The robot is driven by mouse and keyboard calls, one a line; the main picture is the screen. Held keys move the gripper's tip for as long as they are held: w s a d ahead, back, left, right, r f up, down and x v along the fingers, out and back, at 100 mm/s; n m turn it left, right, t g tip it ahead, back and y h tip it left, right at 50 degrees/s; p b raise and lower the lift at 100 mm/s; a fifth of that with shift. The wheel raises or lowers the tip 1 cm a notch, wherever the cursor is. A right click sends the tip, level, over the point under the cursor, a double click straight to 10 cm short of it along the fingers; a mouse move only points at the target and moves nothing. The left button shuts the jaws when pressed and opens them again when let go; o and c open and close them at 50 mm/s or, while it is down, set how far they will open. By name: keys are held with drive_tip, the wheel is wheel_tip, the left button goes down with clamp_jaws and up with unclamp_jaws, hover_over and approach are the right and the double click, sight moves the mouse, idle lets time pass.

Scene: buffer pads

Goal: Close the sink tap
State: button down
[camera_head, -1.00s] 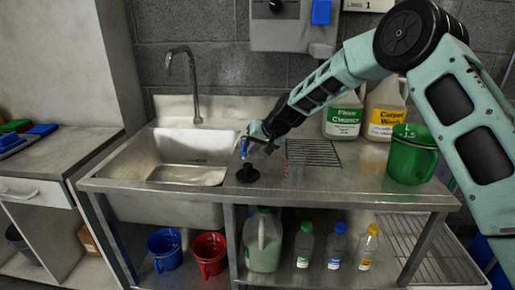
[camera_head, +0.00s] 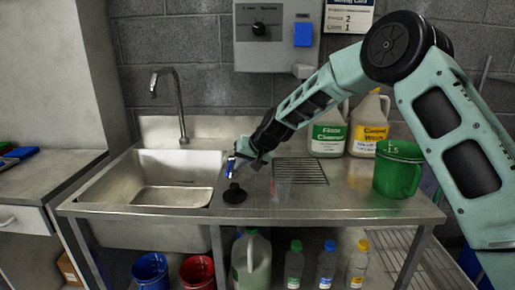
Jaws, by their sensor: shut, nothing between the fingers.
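The chrome sink tap (camera_head: 178,104) rises behind the steel sink basin (camera_head: 177,168) at the left, with its curved spout bent to the left. I see no clear handle on it, and no stream of water shows. My gripper (camera_head: 235,169) is shut and empty, to the right of the basin and lower right of the tap, clearly apart from the tap. Blue and white show at its tip, but detail there is too small to make out. A black round-based object (camera_head: 234,194) stands on the worktop just below my gripper; I cannot tell whether they touch.
A green jug (camera_head: 397,170), a floor cleaner bottle (camera_head: 328,133) and a carpet wash bottle (camera_head: 369,124) stand on the right of the worktop (camera_head: 310,202). A control box (camera_head: 277,35) hangs on the wall. Bottles and buckets sit below. Space above the basin is free.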

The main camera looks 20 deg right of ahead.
drive_tip(key=b+v, duration=0.2)
drive_tip(key=v, duration=1.3)
drive_tip(key=s+a+f+n+g+p, duration=0.1)
drive_tip(key=s+a+n+g+p, duration=0.1)
drive_tip(key=s+a, duration=0.55)
drive_tip(key=s+a+n+g+p, duration=0.15)
drive_tip(key=s+a, duration=0.25)
drive_tip(key=s, duration=0.7)
drive_tip(key=s+d+f+n+g+h+p, duration=0.1)
drive_tip(key=s+n+h, duration=0.1)
drive_tip(key=s, duration=0.9)
drive_tip(key=s+d+f+n+g+h+p, duration=0.1)
drive_tip(key=s+d+f+n+g+h, duration=0.1)
drive_tip(key=s, duration=1)
drive_tip(key=shift+d+f+n, duration=0.2)
drive_tip(key=shift+f+n, duration=0.1)
drive_tip(key=shift+n, duration=0.25)
drive_tip(key=shift+s+d, duration=0.1)
